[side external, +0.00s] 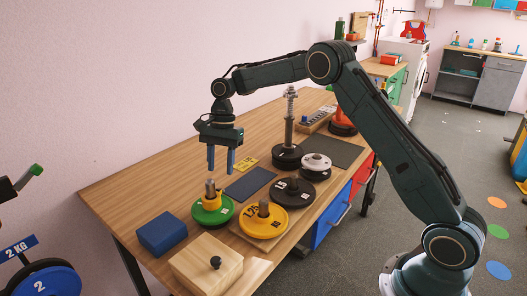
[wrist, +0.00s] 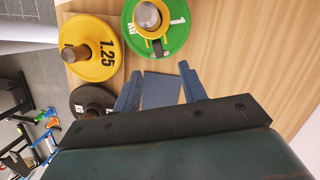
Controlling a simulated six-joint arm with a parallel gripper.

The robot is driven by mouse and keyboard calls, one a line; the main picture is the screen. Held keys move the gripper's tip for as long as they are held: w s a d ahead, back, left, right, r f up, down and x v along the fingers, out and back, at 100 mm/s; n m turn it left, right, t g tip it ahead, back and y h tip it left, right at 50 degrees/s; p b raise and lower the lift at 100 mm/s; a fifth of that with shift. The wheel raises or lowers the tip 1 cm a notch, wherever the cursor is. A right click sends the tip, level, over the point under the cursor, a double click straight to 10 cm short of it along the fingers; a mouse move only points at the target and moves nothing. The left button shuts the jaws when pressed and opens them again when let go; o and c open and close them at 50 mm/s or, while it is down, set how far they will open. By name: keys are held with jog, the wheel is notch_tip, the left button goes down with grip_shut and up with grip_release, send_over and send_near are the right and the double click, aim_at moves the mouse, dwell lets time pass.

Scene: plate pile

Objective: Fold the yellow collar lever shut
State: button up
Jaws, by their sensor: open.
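The yellow collar (side external: 211,203) sits around the metal post on the green plate (side external: 226,213), at the front left of the bench. In the wrist view the yellow collar (wrist: 137,22) is at the top, around the grey post. A small dark and yellow part (wrist: 158,46), seemingly its lever, points toward my gripper; its angle is unclear. My gripper (side external: 221,170) hangs above the bench, behind the green plate, fingers pointing down. It is open and empty, apart from the collar. In the wrist view my gripper (wrist: 160,72) has its two blue fingers spread.
A yellow 1.25 plate (side external: 263,222) stands right of the green one, with black plates (side external: 294,192) behind. A blue block (side external: 161,233) and wooden box (side external: 207,268) lie in front. A tall post (side external: 290,115) rises at the back. The bench's left side is clear.

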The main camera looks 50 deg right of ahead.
jog(key=shift+x, duration=2.8)
jog(key=c, duration=0.5)
